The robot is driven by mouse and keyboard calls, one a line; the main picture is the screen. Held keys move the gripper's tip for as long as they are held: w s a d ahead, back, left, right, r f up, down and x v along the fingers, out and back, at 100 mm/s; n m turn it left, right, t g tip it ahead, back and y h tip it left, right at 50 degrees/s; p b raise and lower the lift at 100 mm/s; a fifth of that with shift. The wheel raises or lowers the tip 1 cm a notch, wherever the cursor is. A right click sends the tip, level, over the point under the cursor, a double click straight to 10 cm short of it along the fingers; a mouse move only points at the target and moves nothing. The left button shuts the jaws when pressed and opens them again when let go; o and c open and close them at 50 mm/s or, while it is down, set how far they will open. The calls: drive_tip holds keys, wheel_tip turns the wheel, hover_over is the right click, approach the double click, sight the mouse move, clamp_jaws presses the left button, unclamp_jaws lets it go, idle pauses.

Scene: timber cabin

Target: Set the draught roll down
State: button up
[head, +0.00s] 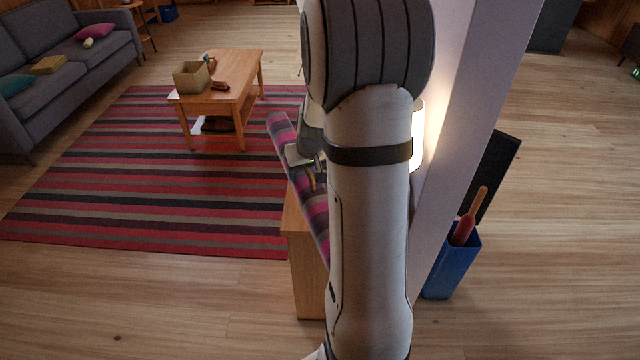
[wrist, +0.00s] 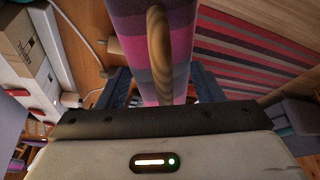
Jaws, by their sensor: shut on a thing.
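The draught roll (head: 318,218) is a long roll with pink, purple and grey bands. In the head view it slants from the rug side down towards a wooden cabinet, partly hidden behind my arm. My gripper (head: 309,170) is shut on it near its middle. In the wrist view the roll (wrist: 130,18) runs up and away between the two dark fingers of my gripper (wrist: 160,88). A short wooden piece (wrist: 159,50) shows against the roll. I cannot tell whether the roll touches the cabinet.
The wooden cabinet (head: 306,278) stands below the roll. A lit lamp (head: 417,135) and a pale post (head: 450,150) are just right of my arm. A blue bin (head: 452,270) stands on the floor. A coffee table (head: 238,85) stands on the striped rug (head: 120,190). Floor at the front left is clear.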

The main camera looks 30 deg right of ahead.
wheel_tip(320, 180, down, 8)
drive_tip(key=shift+f+b, duration=0.1)
drive_tip(key=shift+b, duration=0.95)
drive_tip(key=o, duration=1.5)
